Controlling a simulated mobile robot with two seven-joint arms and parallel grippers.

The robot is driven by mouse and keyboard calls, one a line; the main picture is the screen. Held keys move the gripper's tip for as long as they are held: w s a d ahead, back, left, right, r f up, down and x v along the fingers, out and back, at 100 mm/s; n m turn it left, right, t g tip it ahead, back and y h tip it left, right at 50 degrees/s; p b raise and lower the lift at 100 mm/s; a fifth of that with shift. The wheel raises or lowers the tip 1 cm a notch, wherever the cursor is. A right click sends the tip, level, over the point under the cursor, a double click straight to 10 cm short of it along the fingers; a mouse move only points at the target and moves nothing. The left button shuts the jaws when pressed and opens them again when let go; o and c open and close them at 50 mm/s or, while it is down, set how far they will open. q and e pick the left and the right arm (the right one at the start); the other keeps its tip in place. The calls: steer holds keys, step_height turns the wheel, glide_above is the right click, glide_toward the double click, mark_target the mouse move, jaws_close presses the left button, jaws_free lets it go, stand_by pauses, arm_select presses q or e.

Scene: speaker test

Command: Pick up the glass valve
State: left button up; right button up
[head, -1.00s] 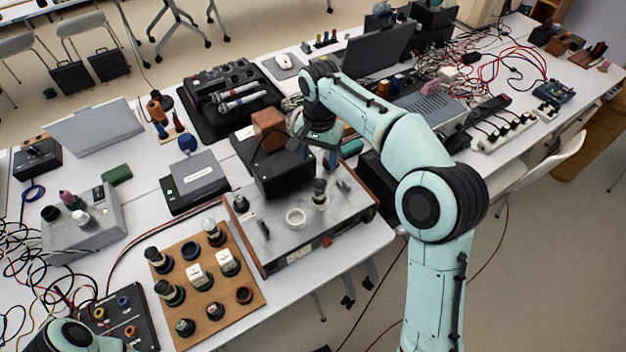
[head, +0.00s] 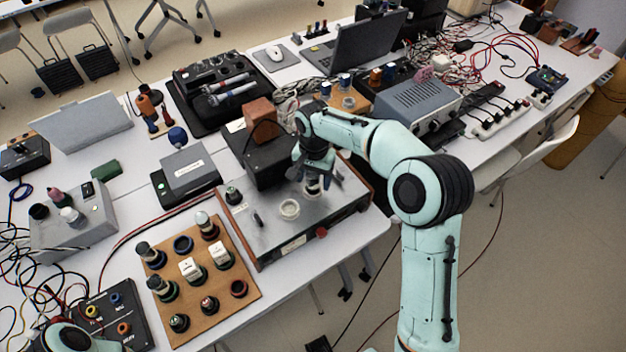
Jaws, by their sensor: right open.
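A small dark glass valve (head: 313,187) stands in a pale ring socket on the metal top of the tester (head: 265,236). My right gripper (head: 316,178) is right over this valve, pointing down, with its dark fingers open around the valve's upper part. The fingers hide most of the valve, and I cannot tell whether they touch it. Several other valves, one with a pale top (head: 206,222), stand on the wooden board (head: 225,312) to the left. Only part of my left arm shows at the bottom left corner; its gripper is out of view.
An empty pale ring socket (head: 289,209) is just left of the valve. A black box (head: 262,165) with a brown block (head: 259,117) on it stands behind the tester. A grey box (head: 188,170) and cables lie to the left.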

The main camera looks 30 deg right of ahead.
steer(key=c, duration=1.1)
steer(key=shift+r, duration=0.1)
